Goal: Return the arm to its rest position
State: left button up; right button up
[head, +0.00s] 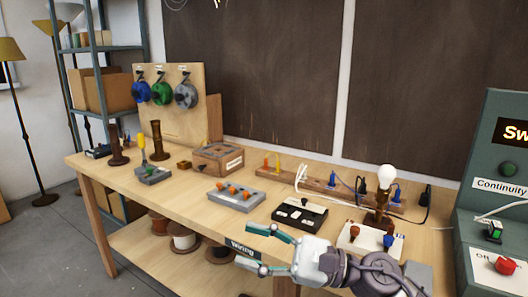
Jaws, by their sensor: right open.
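My right gripper (252,248) is open and empty at the front edge of the workbench (180,205). Its two green-tipped fingers point left, over the "Wiring" label. My right arm reaches in from the lower right. A bulb (386,177) stands upright on a brown lamp base (380,215) on the right part of the bench, behind my arm. My left gripper is not in view.
A tester panel (495,150) stands at the right. Wire spools (162,92) hang at the back left. Bare bench top lies left of the grey block.

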jog(key=w+d+f+m+t+h, duration=0.2)
jog(key=d+m+t+h, duration=0.2)
jog(key=m+t, duration=0.7)
jog(key=w+d+f+m+t+h, duration=0.1)
jog(key=w+d+m+t+h, duration=0.3)
jog(key=m, duration=1.2)
jog(key=s+d+f+m+g+h, duration=0.1)
jog(key=s+d+f+m+h, duration=0.1)
jog(key=d+f+m+h, duration=0.5)
jog(key=s+d+f+m+g+h, duration=0.2)
jog(key=s+d+f+m+h, duration=0.15)
jog(key=f+m, duration=0.6)
jog(key=s+d+f+m+g+h, duration=0.1)
jog(key=s+d+f+m+g, duration=0.1)
jog(key=s+f+m+g, duration=0.7)
jog(key=s+d+f+m+g+h, duration=0.1)
jog(key=s+d+f+m+g, duration=0.15)
jog(key=s+f, duration=0.8)
jog(key=s+f+g+p, duration=0.1)
jog(key=s+f, duration=0.1)
jog(key=f, duration=0.7)
jog(key=s+f+g+p, duration=0.1)
jog(key=s+f, duration=0.1)
jog(key=f, duration=0.8)
jog(key=s+d+f+p, duration=0.2)
jog(key=s+f, duration=1.3)
jog(key=s, duration=0.2)
jog(key=shift+s+g+p, duration=0.3)
jog(key=shift+g, duration=0.05)
